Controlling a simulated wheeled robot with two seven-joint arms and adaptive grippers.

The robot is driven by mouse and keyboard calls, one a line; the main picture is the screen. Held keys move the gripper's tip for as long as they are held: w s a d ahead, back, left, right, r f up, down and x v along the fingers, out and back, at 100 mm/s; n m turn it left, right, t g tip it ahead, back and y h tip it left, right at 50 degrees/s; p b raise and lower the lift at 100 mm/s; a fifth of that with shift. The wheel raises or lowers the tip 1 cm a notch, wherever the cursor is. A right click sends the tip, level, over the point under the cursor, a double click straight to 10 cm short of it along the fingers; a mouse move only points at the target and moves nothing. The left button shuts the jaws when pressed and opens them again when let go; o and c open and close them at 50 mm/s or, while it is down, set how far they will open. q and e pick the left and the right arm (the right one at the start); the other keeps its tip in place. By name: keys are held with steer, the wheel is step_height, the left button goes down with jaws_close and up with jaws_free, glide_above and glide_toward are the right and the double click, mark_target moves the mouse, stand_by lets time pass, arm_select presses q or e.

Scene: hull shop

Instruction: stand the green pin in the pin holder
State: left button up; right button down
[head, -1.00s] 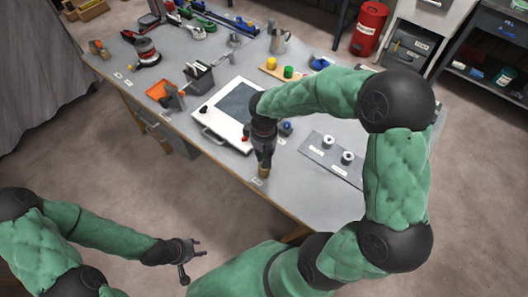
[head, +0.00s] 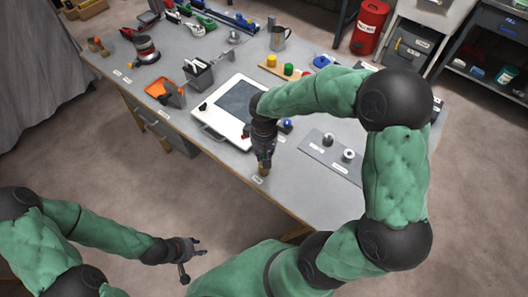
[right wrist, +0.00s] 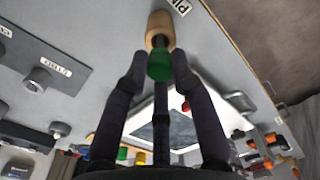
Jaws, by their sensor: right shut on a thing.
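The green pin (right wrist: 160,66) is between the fingers of my right gripper (right wrist: 158,72) in the right wrist view. My right gripper is shut on it. The wooden pin holder (right wrist: 160,30) is just past the pin, and the pin's grey shank reaches its opening. How deep the shank sits is hard to tell. In the head view my right gripper (head: 264,163) points down over the holder (head: 264,172) near the table's front edge and hides the pin. My left gripper (head: 197,248) is open and empty, off the table at the lower left.
A white-framed board (head: 215,121) lies left of my right gripper. A grey plate (head: 318,155) with metal pieces is to the right. Coloured caps stand on a wooden strip (head: 276,71) behind. An orange tray (head: 172,97) and a tool caddy (head: 199,77) stand farther left.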

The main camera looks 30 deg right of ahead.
steer(key=shift+f+b, duration=1.1)
steer(key=shift+f, duration=0.35)
stand_by(0.7)
steer(key=c, duration=1)
jaws_free()
steer(key=shift+o, duration=0.2)
steer(key=o, duration=0.4)
steer(key=shift+r, duration=0.15)
steer(key=shift+r+p, duration=3.15)
steer(key=shift+r, duration=0.75)
